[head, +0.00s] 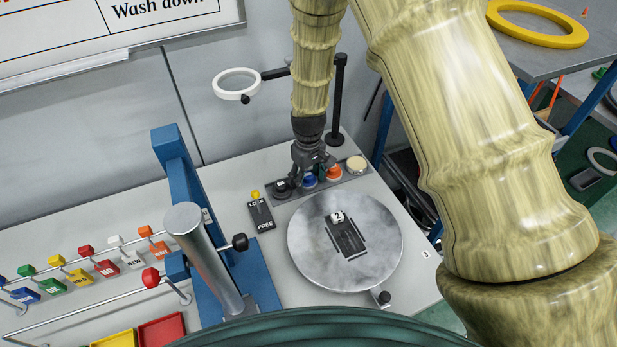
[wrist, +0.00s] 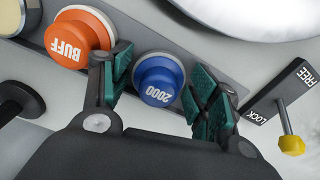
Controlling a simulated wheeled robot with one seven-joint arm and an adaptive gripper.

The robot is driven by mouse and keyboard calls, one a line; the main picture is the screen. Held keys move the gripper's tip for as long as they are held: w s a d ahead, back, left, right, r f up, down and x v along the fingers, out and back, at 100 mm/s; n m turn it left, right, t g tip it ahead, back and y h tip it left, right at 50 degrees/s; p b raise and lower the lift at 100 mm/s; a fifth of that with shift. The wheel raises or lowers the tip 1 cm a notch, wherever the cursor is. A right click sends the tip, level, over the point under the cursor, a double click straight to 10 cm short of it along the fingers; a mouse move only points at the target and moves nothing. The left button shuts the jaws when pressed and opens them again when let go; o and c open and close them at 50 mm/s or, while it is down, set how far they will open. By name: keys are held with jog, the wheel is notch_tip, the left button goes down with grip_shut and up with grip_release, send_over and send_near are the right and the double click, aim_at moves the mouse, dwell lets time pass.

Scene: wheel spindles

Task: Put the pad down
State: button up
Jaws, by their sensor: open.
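A blue round pad marked 2000 (wrist: 160,82) sits upright on the grey rack (wrist: 150,15); it also shows in the head view (head: 310,181). My gripper (wrist: 163,88) is open, with its green-faced fingers on either side of the blue pad. Gaps show between the pad and both fingers. In the head view my gripper (head: 308,172) points down over the rack, partly hiding it. An orange pad marked BUFF (wrist: 80,38) stands beside the blue one, close to one finger. A cream pad (head: 357,163) stands at the rack's far end, and a dark one (head: 281,187) at the near end.
A round grey plate (head: 310,250) carries a dark block with a white tag marked 2 (head: 337,217). A lock/free switch (head: 261,212) with a yellow knob stands left of the rack. A blue stand (head: 181,155), a black post (head: 338,95) and a magnifier ring (head: 237,84) stand around.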

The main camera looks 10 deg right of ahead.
aim_at(308, 175)
jog(key=shift+r, duration=0.15)
notch_tip(308, 175, up, 12)
jog(key=b, duration=0.4)
jog(key=shift+b, duration=0.35)
dwell(0.4)
